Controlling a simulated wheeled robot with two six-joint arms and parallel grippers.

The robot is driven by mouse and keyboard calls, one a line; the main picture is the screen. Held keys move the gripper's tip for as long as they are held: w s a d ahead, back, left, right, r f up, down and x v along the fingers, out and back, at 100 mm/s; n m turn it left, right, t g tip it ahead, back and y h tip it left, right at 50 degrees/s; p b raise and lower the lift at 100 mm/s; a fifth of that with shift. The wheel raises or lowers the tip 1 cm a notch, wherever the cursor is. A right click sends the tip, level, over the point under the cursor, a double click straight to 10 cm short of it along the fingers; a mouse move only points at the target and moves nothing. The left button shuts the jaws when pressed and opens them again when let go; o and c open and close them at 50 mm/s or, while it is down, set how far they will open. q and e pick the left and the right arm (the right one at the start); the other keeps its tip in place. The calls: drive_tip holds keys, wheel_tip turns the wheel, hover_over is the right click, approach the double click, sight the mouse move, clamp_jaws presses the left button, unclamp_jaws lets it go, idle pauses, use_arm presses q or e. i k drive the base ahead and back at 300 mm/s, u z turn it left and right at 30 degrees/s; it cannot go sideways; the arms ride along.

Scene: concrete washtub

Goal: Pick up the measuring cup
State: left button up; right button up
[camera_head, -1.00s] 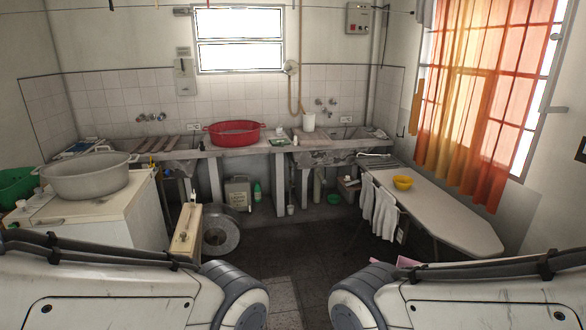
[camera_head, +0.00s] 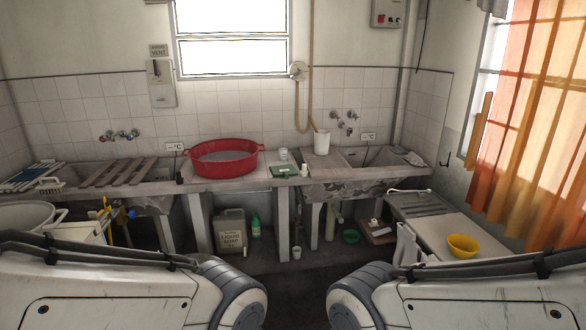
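No cup can be told for sure as the measuring cup at this size. A small clear or whitish cup (camera_head: 283,153) stands on the concrete counter (camera_head: 235,183), right of the red tub. A taller white container (camera_head: 322,141) stands further right near the wall. A small white cup (camera_head: 297,252) sits low on the floor below the counter. Both my arms show at the bottom left and bottom right, well short of the counter. Neither of my grippers shows.
A red tub (camera_head: 222,157) and a green item (camera_head: 284,171) are on the counter. A yellow bowl (camera_head: 463,246) sits on the ironing board (camera_head: 436,232) at right. A grey basin (camera_head: 22,215) is at left. Dark floor lies between my arms.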

sight(283, 154)
drive_tip(key=z, duration=0.1)
drive_tip(key=i, duration=4.05)
drive_tip(key=z, duration=0.1)
